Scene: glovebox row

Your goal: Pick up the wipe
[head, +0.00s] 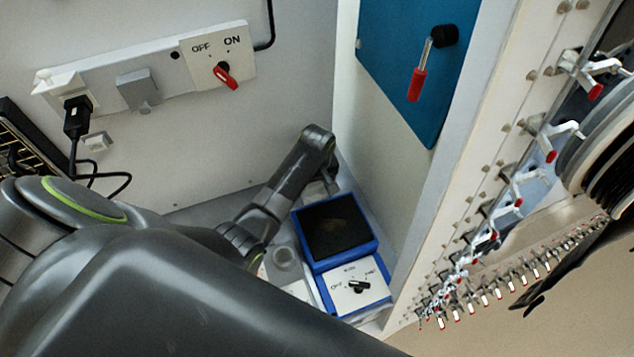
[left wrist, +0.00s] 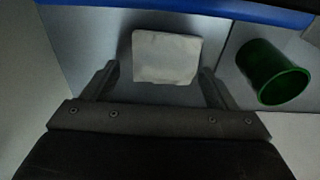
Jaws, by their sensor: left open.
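The wipe (left wrist: 166,57) is a pale, roughly square folded sheet lying flat on a grey surface in the left wrist view. My left gripper (left wrist: 160,70) is open, with one finger on each side of the wipe. Both fingers look apart from its edges; their height above the surface is hard to tell. In the head view my left gripper (head: 324,187) hangs below the bent wrist at the back corner, partly hidden. I cannot make out the wipe there. My right gripper is not in view.
Walls close in behind and at right.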

